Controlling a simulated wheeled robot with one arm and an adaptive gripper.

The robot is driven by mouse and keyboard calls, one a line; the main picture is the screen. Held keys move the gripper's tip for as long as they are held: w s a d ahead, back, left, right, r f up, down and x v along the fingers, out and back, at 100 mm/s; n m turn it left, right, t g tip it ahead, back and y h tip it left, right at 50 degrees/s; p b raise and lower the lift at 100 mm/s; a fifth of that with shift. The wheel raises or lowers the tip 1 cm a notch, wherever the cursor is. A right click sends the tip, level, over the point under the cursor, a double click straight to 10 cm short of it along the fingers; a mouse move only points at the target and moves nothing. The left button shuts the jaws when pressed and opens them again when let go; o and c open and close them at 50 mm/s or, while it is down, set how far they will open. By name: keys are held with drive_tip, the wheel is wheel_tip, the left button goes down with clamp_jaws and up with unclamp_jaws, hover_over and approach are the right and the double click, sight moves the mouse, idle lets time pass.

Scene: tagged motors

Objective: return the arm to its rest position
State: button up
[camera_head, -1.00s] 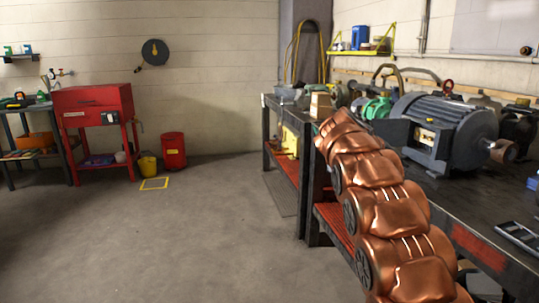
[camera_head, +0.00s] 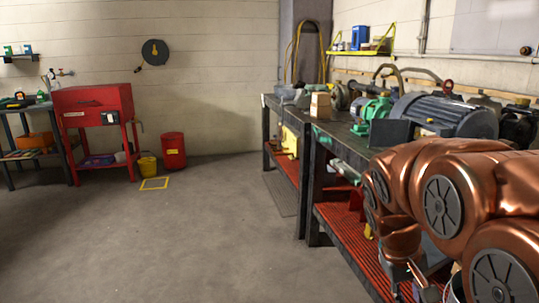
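My copper-coloured arm (camera_head: 445,190) fills the lower right of the head view, folded in front of the long workbench. A narrow copper part of it points down beside the bench's red lower shelf. Small grey shapes show below that part, and I cannot tell whether they are my gripper or things on the shelf. No clear pair of fingers shows, so I cannot see whether the gripper is open or holding something.
The workbench (camera_head: 340,148) runs along the right wall. A large dark motor (camera_head: 445,114), a green pump (camera_head: 371,108) and a tan box (camera_head: 320,105) stand on it. The left floor is clear.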

drive_tip(key=s+a+f+m+g+y, duration=0.15)
drive_tip(key=s+a+f, duration=0.3)
drive_tip(key=s, duration=0.65)
drive_tip(key=s+a+f+n+g+y, duration=0.1)
drive_tip(key=s+a+f+y, duration=0.3)
drive_tip(key=s, duration=0.6)
wheel_tip(320, 180, up, 22)
drive_tip(key=a+h+p, duration=0.1)
drive_tip(key=p, duration=1.8)
drive_tip(key=shift+s+t+h, duration=0.3)
drive_tip(key=shift+t+h, duration=0.05)
drive_tip(key=shift+t, duration=0.1)
drive_tip(key=shift+m, duration=0.25)
